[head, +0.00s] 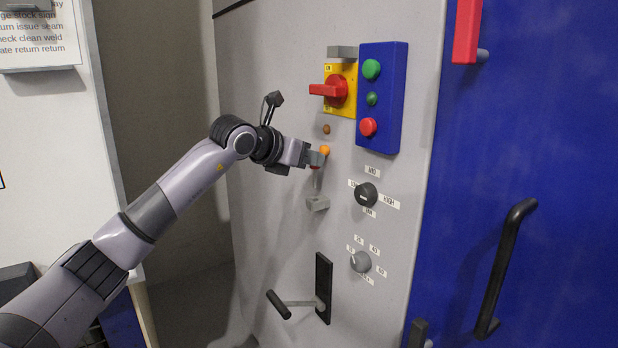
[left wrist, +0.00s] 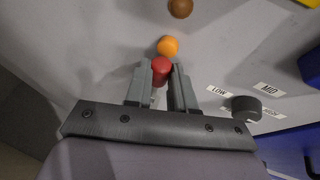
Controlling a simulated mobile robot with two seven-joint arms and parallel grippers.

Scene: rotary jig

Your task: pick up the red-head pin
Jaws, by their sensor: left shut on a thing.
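The red-head pin (left wrist: 161,66) shows in the left wrist view, its round red head between the two fingers of my left gripper (left wrist: 160,78). The fingers are shut on it. In the head view my left gripper (head: 319,157) is in front of the grey panel, and only a little of the red head (head: 315,167) shows below the fingers. Most of the pin is hidden by the gripper. I cannot tell whether it touches the small grey bracket (head: 318,204) below. My right gripper is not in view.
An orange knob (head: 325,150) is close beside the fingers, with a brown knob (head: 326,129) above. Selector dials (head: 367,194), a red rotary switch (head: 335,91) and a blue button box (head: 381,98) are to the right. A lever (head: 298,303) sticks out below. Left of the panel is free room.

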